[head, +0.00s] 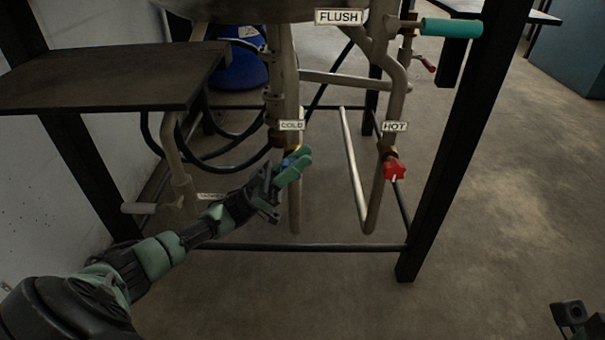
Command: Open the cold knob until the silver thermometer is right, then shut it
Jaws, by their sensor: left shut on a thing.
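The cold knob (287,161) shows as a small patch of blue under the COLD label (292,125), on a vertical pipe below the vessel. My left gripper (294,166), with green fingers, is shut on it and hides most of it. How far the knob is turned cannot be seen. No silver thermometer can be made out in this view. Of my right arm, only a small dark part may show at the lower right corner; its gripper cannot be made out.
A red knob (394,169) sits under the HOT label (395,126) to the right. A teal handle (451,28) is beside the FLUSH label (339,17). Black frame legs (450,150) and a dark shelf (110,75) flank the pipes. Open floor lies to the right.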

